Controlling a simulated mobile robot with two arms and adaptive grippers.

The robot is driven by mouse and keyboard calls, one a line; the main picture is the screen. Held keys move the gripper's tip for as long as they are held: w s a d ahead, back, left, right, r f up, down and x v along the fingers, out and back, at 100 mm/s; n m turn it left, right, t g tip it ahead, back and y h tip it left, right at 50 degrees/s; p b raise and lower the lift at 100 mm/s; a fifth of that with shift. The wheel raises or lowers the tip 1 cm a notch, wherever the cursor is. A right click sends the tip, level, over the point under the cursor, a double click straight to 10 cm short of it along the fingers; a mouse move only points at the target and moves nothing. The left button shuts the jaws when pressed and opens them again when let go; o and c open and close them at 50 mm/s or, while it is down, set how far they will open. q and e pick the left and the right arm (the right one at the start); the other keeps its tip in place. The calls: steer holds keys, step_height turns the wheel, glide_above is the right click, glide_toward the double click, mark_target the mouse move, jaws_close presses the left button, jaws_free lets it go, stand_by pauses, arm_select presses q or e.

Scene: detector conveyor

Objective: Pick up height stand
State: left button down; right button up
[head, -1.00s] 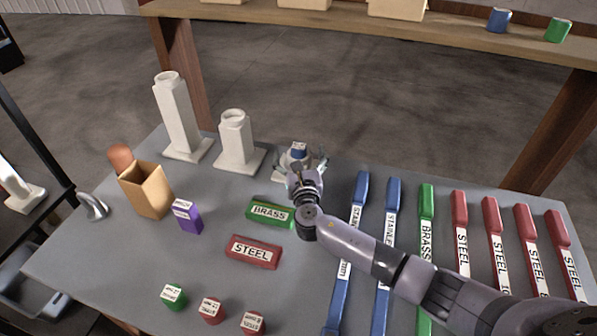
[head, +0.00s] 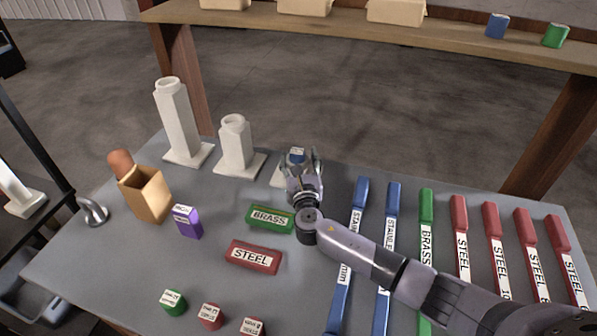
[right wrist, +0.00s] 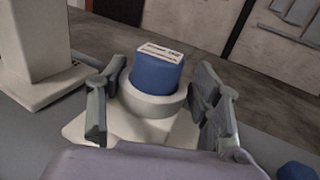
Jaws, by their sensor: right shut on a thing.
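Three white height stands are at the back of the grey table: a tall one (head: 178,125), a medium one (head: 236,148) and a short one (head: 277,177) mostly hidden by my right gripper. The short stand (right wrist: 150,104) shows in the right wrist view with a square base and a round cup. My right gripper (head: 301,158) is shut on the short stand, a finger on each side of the cup. My left gripper is not in view.
Green BRASS (head: 270,218) and red STEEL (head: 252,256) blocks lie in front. Several long labelled bars, including a blue one (head: 388,240), lie on the right.

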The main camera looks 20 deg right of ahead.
steer(key=c, duration=0.4)
steer(key=shift+c, duration=0.2)
steer(key=shift+r, duration=0.2)
